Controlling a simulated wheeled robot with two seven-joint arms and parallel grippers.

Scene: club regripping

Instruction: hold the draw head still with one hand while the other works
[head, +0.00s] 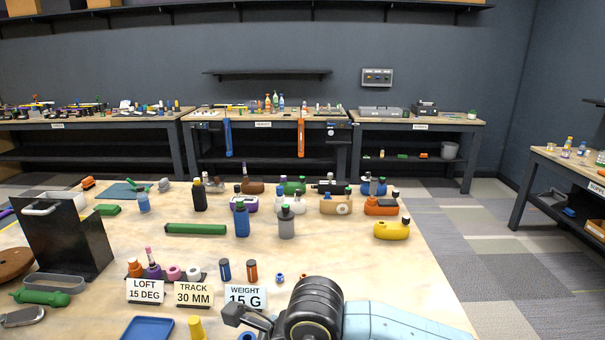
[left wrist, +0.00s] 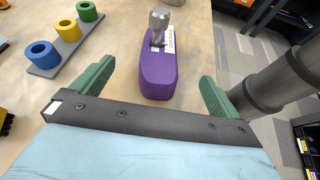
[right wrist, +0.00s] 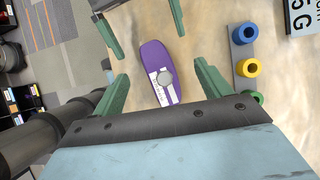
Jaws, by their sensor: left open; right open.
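A purple club head (left wrist: 158,72) with a silver post on top and a white label lies on the table; the label is too small to read. It also shows in the right wrist view (right wrist: 154,62). My left gripper (left wrist: 155,85) is open, with green fingers spread to either side of the head's near end in its view. My right gripper (right wrist: 163,85) is open, its fingers apart and short of the head. The left gripper's fingers also show at the top of the right wrist view (right wrist: 140,22). I cannot tell whether any finger touches the head.
A grey strip with blue, yellow and green rings (left wrist: 68,55) lies beside the head. Sign cards such as the weight card (head: 245,296), a black box (head: 65,240) and several bottles and heads stand farther back.

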